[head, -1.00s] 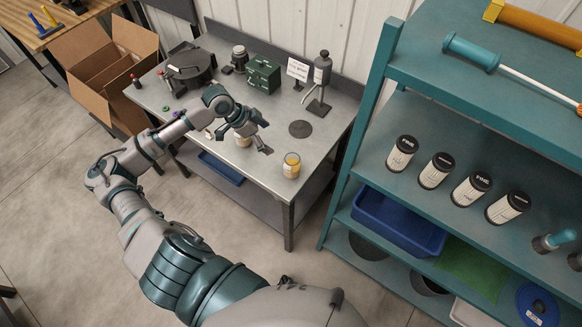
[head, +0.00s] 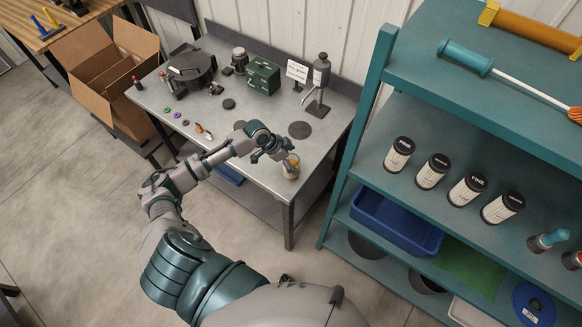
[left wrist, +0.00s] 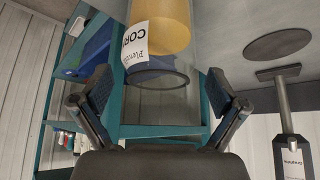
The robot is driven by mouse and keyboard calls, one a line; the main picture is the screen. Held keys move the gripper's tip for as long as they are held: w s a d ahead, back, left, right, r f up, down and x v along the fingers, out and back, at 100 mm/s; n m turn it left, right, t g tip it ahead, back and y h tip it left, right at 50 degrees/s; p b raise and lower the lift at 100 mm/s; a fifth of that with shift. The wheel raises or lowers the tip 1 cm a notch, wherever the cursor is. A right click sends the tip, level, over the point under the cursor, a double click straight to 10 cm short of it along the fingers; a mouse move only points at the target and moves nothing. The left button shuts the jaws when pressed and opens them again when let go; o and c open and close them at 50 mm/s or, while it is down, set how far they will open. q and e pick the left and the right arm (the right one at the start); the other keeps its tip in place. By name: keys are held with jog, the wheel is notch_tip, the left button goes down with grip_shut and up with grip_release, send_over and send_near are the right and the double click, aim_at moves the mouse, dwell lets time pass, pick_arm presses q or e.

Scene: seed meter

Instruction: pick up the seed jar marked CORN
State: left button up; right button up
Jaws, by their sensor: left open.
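The seed jar marked CORN (head: 291,168) stands on the front right of the grey metal workbench, with yellow contents. In the left wrist view the jar (left wrist: 165,30) appears upside down, its white label showing "CORN" and its clear rim end closest to the gripper. My left gripper (head: 280,152) is at the jar, partly covering it in the head view. In the left wrist view my left gripper (left wrist: 160,88) has its two fingers spread, one on each side of the jar's rim end. I see gaps at both sides and no grip. My right gripper is not in view.
On the workbench (head: 215,105) stand a green box (head: 263,77), a dark stand (head: 318,90) and a flat dark disc (head: 300,130). A teal shelf (head: 400,110) with several labelled canisters rises to the right. An open cardboard box (head: 105,75) is at the left.

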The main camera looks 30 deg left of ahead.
pick_arm(q)
jog(key=shift+w+d+f, duration=0.25)
jog(key=shift+d+f, duration=0.1)
jog(key=shift+f, duration=0.15)
grip_shut()
